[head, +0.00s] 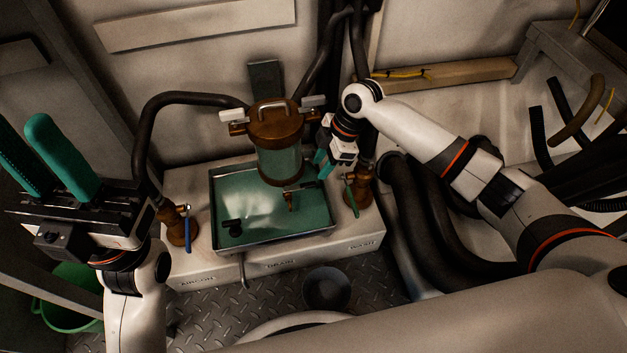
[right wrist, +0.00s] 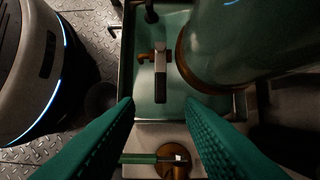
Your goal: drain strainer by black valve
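The strainer (head: 280,150) is a brown-lidded cylinder with a greenish clear body, standing over a shallow tray; its body also shows in the right wrist view (right wrist: 245,40). Below it, a small brass drain valve (head: 290,199) has a dark lever; in the right wrist view this valve's lever (right wrist: 161,75) looks grey-black and lies over the tray. My right gripper (head: 328,160) is right of the strainer. In the right wrist view its teal fingers (right wrist: 160,103) are apart with nothing between them, and the valve lies beyond their tips. My left gripper (head: 42,155) is open and empty at far left.
The metal tray (head: 285,245) holds greenish liquid or has a green bottom. A green-handled valve (head: 350,196) stands right of it, a blue-handled valve (head: 188,230) left. Black hoses (head: 408,220) run at right. A dark bucket (head: 326,288) and a green bucket (head: 75,312) are on the floor.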

